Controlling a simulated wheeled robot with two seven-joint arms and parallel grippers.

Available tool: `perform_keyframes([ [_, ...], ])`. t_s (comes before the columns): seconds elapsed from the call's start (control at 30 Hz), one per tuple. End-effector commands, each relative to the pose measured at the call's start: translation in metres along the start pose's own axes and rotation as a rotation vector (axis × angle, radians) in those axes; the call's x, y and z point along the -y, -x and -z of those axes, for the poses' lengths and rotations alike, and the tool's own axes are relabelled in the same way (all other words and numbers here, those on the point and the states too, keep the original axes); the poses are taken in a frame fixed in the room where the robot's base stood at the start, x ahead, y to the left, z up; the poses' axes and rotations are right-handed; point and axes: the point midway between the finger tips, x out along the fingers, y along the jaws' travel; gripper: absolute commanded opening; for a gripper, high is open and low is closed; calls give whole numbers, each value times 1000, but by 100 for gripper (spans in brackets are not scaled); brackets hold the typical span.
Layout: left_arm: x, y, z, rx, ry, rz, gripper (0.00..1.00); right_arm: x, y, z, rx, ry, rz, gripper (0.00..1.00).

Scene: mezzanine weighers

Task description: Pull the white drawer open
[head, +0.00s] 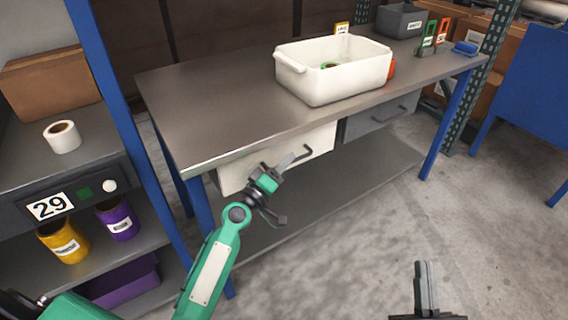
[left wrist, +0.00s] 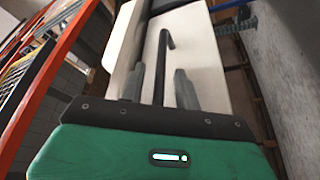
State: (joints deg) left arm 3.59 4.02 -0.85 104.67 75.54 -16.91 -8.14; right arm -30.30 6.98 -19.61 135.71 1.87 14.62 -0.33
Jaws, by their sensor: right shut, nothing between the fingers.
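The white drawer (head: 322,141) sits under the worktop, its front close below the table's front edge; it looks closed. Its dark bar handle (head: 304,150) shows beside my left gripper (head: 283,187), which is open in front of the drawer. In the left wrist view the white drawer front (left wrist: 205,50) fills the middle. The dark handle (left wrist: 165,50) lies between the two spread fingers of my left gripper (left wrist: 160,82), with gaps on both sides; I cannot tell how deep it sits. My right gripper (head: 424,268) is shut and empty, low over the floor.
A grey drawer (head: 372,121) is right of the white one. On the worktop (head: 205,95) stand a white bin (head: 335,88) and a grey box (head: 400,21). A shelf unit with a blue post (head: 120,110) is at the left. The lower shelf (head: 350,170) and right floor are clear.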

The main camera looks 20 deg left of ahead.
Motion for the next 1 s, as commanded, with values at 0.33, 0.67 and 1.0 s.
perform_keyframes([
  [0.33, 0, 0, 0, 0, 0, 0, 0, 0, 0, 0, -1, 0, 1, 0],
  [0.67, -3, 3, -5, 1, 1, 0, 0, 0, -1, 0, 9, -1, 1, 0],
  [1.0, -37, 22, -50, 2, 4, 0, 0, 10, 21, -44, 274, -41, -3, 0],
])
